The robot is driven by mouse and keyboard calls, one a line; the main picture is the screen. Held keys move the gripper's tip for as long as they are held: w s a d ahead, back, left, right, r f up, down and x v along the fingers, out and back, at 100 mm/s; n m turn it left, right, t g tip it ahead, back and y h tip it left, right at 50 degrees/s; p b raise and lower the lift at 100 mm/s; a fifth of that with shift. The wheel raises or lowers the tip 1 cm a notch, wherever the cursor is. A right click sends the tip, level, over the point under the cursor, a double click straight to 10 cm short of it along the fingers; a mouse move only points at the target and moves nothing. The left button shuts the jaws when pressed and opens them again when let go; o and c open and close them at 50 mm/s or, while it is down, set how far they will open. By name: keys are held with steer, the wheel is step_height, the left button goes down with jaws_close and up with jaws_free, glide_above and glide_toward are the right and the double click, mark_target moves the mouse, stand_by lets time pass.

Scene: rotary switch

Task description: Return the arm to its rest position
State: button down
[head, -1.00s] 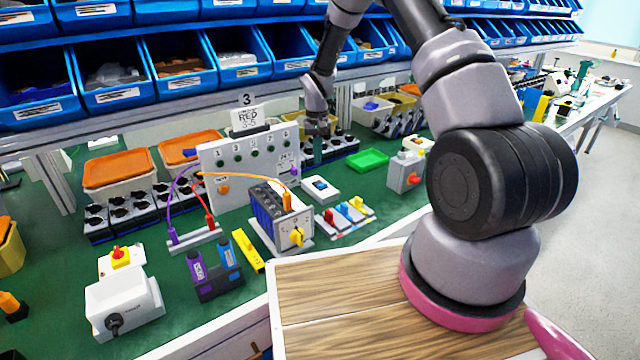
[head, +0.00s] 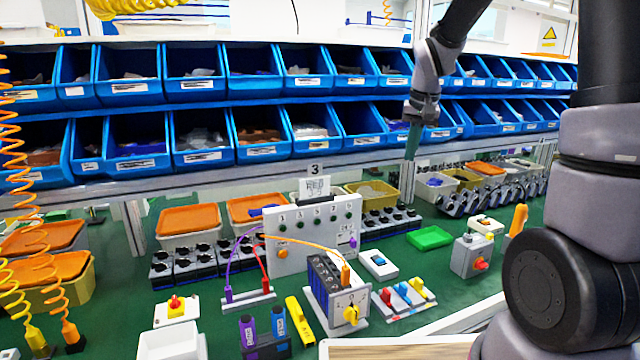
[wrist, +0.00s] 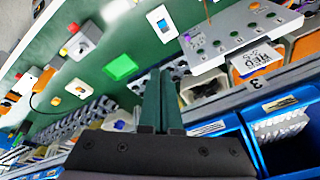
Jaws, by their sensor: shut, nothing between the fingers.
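My gripper (head: 413,141) hangs in front of the lower row of blue bins, right of the sign marked 3, high above the bench. In the wrist view its two green fingers (wrist: 162,100) are side by side, shut and empty. The arm rises from the gripper and leaves at the top of the head view. The rotary switch (head: 338,295), a block with a yellow knob, stands on the green bench well below the gripper, with an orange lead plugged into it. My gripper touches nothing that I can see.
Blue bins (head: 258,133) fill two shelves behind the gripper. A grey panel (head: 312,237) with green sockets stands behind the switch. A green block (head: 429,237) and a grey box with a red knob (head: 472,255) sit to the right. Orange coiled cords (head: 12,150) hang at the far left.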

steer(key=s+r+t, duration=0.1)
steer(key=s+r, duration=0.3)
steer(key=s, duration=0.4)
steer(key=s+d+r+m+t+y, duration=0.1)
steer(key=s+r, duration=0.2)
steer(key=s, duration=0.4)
steer(key=s+r+t, duration=0.2)
steer(key=s+r, duration=0.2)
steer(key=s, duration=0.4)
steer(key=shift+s+d+r, duration=0.3)
steer(key=shift+s+r, duration=0.05)
